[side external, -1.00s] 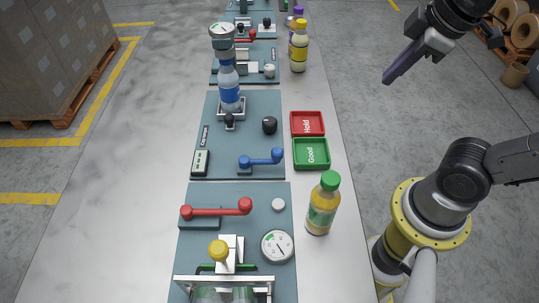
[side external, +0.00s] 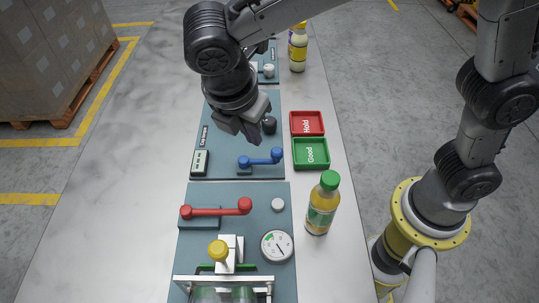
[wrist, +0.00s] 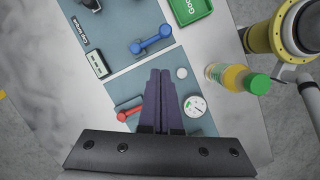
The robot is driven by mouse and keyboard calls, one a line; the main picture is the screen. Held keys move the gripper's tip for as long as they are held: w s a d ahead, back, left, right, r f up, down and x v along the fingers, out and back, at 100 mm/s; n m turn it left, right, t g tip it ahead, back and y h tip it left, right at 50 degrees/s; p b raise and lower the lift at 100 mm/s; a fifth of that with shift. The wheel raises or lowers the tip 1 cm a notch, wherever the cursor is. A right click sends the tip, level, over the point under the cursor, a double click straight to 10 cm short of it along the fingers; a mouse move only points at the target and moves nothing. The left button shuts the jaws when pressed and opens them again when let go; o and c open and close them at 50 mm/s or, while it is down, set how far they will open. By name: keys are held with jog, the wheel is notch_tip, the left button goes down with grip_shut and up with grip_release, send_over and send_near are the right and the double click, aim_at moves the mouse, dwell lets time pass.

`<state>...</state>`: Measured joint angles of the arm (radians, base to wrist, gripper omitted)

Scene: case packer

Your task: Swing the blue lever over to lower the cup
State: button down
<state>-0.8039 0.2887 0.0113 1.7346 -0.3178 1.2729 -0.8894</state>
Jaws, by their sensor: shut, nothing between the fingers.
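The blue lever (side external: 262,160) lies across its small base on the middle blue-grey panel, its ball end to the right in the side view. It also shows in the wrist view (wrist: 151,40), beyond the fingertips. My gripper (side external: 257,139) is above that panel, just up-picture from the lever and apart from it. Its dark fingers (wrist: 160,72) are shut with nothing between them. I cannot make out a cup; the bottle station behind the lever is hidden by my arm in the side view.
A red lever (side external: 215,209) and a dial gauge (side external: 277,246) are on the nearer panel. A juice bottle with a green cap (side external: 321,205) stands to the right. A red tray (side external: 307,123) and a green tray (side external: 311,153) lie right of the blue lever. The table's left side is clear.

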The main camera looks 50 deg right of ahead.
jog(key=shift+s+a+f+n, duration=0.2)
jog(key=shift+s+a+f, duration=0.25)
jog(key=shift+a, duration=0.1)
jog(key=shift+s+a+f+n, duration=0.2)
jog(key=shift+s+a+f, duration=0.2)
jog(key=shift+a, duration=0.15)
jog(key=x, duration=0.9)
jog(key=shift+w+d+f, duration=0.1)
jog(key=shift+d+f, duration=0.05)
jog(key=shift+d, duration=0.1)
jog(key=d, duration=0.2)
jog(key=w+d, duration=0.1)
jog(key=shift+f, duration=0.35)
jog(key=shift+w+d, duration=0.15)
jog(key=shift+d, duration=0.3)
